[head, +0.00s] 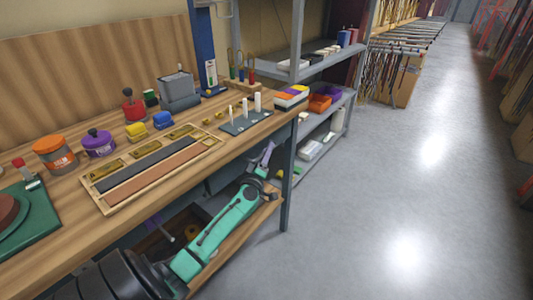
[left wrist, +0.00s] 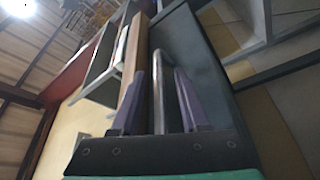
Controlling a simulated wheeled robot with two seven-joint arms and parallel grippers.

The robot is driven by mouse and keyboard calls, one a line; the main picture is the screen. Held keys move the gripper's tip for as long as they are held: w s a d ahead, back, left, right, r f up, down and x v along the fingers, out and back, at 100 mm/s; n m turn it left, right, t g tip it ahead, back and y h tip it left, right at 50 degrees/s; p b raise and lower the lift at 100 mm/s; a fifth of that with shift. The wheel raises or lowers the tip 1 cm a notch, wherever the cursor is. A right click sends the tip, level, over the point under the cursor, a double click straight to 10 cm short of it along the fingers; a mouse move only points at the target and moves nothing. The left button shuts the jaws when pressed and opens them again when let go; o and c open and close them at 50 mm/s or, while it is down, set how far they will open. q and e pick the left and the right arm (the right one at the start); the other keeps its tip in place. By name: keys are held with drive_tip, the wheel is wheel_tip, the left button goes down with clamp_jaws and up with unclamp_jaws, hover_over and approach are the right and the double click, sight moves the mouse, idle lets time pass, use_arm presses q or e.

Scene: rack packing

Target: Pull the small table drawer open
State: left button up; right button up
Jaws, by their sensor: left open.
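The small table drawer (head: 222,178) shows as a dark grey front under the wooden table top, partly hidden by my left arm. In the left wrist view its grey front (left wrist: 205,65) fills the middle right, with a curved metal bar handle (left wrist: 157,90) standing off it. My left gripper (head: 267,155) is at the table's front edge near its right end. Its purple fingers (left wrist: 160,100) are open, with the handle between them. I cannot tell whether either finger touches the handle. My right gripper is not in view.
The table top (head: 75,215) holds a framed tray (head: 150,168), jars, a grey container (head: 178,90) and a peg board (head: 246,122). A table leg (head: 288,185) stands right of my left gripper. A lower wooden shelf lies below. The floor to the right is clear.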

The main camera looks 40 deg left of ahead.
use_arm(q)
clamp_jaws()
idle(1.3)
